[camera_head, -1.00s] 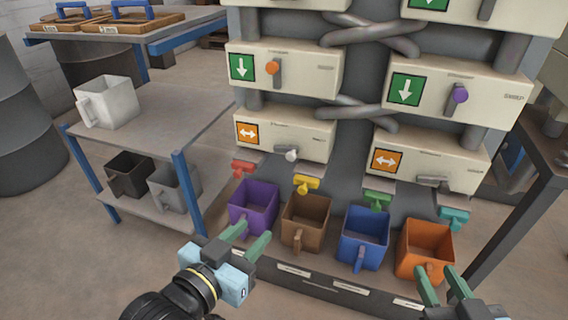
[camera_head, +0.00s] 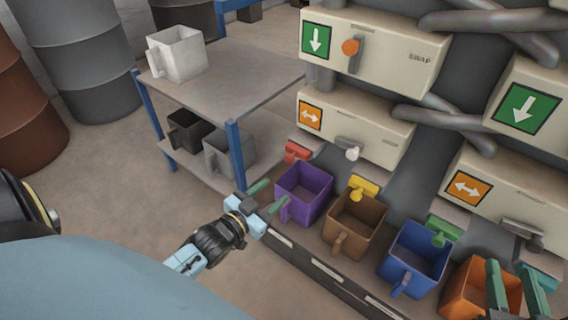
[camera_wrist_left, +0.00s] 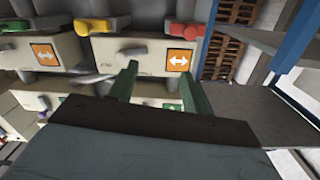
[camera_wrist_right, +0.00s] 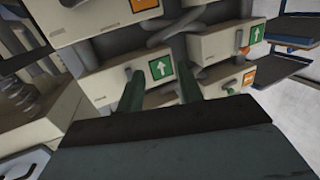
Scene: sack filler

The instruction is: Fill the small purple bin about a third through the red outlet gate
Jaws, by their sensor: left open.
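The small purple bin (camera_head: 303,190) stands upright on the low ledge, at the left end of a row of bins. Its handle faces front, and no fill shows inside. The red outlet gate (camera_head: 297,151) is just above and behind it; a red gate also shows in the left wrist view (camera_wrist_left: 187,28). My left gripper (camera_head: 268,197) is open and empty, just left of the purple bin near its handle. Whether a finger touches the bin I cannot tell. My right gripper (camera_head: 510,268) is open and empty, in front of the orange bin (camera_head: 467,292).
A brown bin (camera_head: 355,222) and a blue bin (camera_head: 416,258) stand right of the purple one, below a yellow gate (camera_head: 364,188) and a green gate (camera_head: 443,231). A shelf table (camera_head: 225,80) holding a white bin (camera_head: 178,55) stands left.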

